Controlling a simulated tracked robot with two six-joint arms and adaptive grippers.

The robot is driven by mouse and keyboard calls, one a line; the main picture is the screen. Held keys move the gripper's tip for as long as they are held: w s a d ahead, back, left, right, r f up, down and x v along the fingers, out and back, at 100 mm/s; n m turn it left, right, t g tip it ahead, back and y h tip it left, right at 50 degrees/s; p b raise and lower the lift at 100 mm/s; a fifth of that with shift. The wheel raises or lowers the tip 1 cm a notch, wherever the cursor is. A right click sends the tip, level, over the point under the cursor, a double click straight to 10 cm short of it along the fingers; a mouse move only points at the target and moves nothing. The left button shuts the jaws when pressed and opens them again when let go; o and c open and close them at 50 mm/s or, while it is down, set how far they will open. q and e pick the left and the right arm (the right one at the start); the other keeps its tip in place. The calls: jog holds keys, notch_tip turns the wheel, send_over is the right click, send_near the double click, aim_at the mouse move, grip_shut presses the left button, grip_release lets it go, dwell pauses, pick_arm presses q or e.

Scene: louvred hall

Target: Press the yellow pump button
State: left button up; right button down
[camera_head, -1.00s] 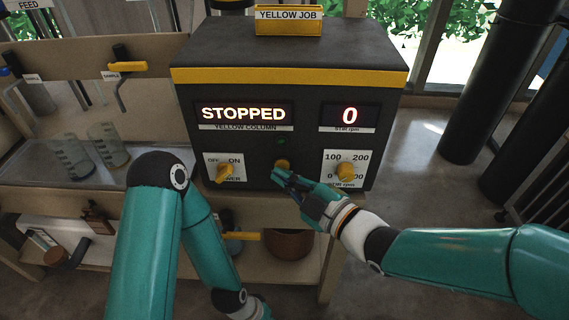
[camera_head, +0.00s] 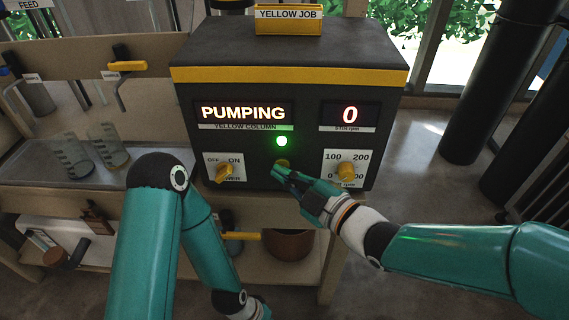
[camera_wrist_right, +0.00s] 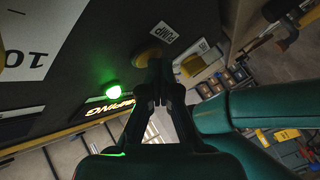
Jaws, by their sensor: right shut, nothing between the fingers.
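The yellow pump button (camera_head: 282,163) is on the front of the dark control box (camera_head: 290,88), below a lit green lamp (camera_head: 282,141). My right gripper (camera_head: 279,172) is shut and empty, its fingertips at the button and covering part of it. In the right wrist view the closed fingertips (camera_wrist_right: 154,60) meet the edge of the yellow button (camera_wrist_right: 146,56), beside a PUMP label (camera_wrist_right: 166,37). I cannot tell whether they still press it. The left display (camera_head: 243,112) reads PUMPING. My left gripper is out of view; only its arm shows.
The power knob (camera_head: 225,171) is left of the button and the stir dial (camera_head: 346,170) right of it. The speed display (camera_head: 348,116) reads 0. Beakers (camera_head: 108,147) stand on a tray to the left. A lower shelf holds a brown pot (camera_head: 289,245).

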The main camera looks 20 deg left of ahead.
jog(key=shift+s+b, duration=0.1)
jog(key=shift+b, duration=0.2)
jog(key=shift+s+d, duration=0.1)
jog(key=shift+s, duration=0.1)
jog(key=s+d+b, duration=0.1)
jog(key=s+b, duration=0.2)
jog(key=s, duration=0.2)
jog(key=shift+s+d+b, duration=0.35)
jog(key=shift+s+b, duration=0.05)
dwell(0.3)
